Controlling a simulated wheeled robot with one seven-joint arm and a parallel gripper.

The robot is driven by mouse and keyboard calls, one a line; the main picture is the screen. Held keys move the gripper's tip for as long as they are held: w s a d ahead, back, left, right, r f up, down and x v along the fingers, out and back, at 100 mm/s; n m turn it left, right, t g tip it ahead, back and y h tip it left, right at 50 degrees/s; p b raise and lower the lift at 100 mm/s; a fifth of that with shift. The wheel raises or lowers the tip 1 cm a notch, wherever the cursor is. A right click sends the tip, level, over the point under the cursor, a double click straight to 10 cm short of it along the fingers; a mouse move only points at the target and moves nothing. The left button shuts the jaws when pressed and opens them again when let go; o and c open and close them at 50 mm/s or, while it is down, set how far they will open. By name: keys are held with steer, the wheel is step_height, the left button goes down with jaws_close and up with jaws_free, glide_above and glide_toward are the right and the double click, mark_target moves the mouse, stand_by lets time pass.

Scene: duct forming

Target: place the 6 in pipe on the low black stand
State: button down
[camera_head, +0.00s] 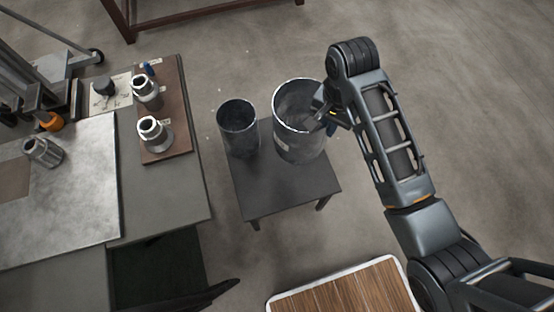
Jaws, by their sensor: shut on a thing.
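Two open-topped grey metal pipes show at the low black stand (280,192). The smaller, darker pipe (238,140) is upright on the stand's far left part. The larger pipe (297,148) is upright over its far right part, with a small pale label too small to read. I cannot tell which is the 6 in one by any marking. My gripper (322,112) is at the right rim of the larger pipe and shut on its wall; the fingertips are partly hidden. I cannot tell whether the larger pipe's bottom touches the stand.
On the left is a workbench (172,207) with a metal plate (85,215) and a brown board (175,115) holding metal fittings. A wood-topped surface (345,292) is at the bottom. The stand's near half is clear. Bare floor lies beyond the stand.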

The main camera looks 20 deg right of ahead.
steer(key=s+d+f+m+b, duration=0.2)
steer(key=s+d+f+m, duration=0.25)
steer(key=s+f, duration=0.5)
steer(key=w+a+f+b, duration=0.2)
steer(key=w+f, duration=0.7)
steer(key=w, duration=0.1)
steer(key=shift+w+a+f, duration=0.15)
steer(key=shift+w+a, duration=0.05)
steer(key=shift+f+b, duration=0.15)
steer(key=shift+b, duration=0.15)
steer(key=c, duration=1.3)
jaws_free()
steer(key=shift+o, duration=0.2)
step_height(320, 180, up, 12)
steer(key=p, duration=0.2)
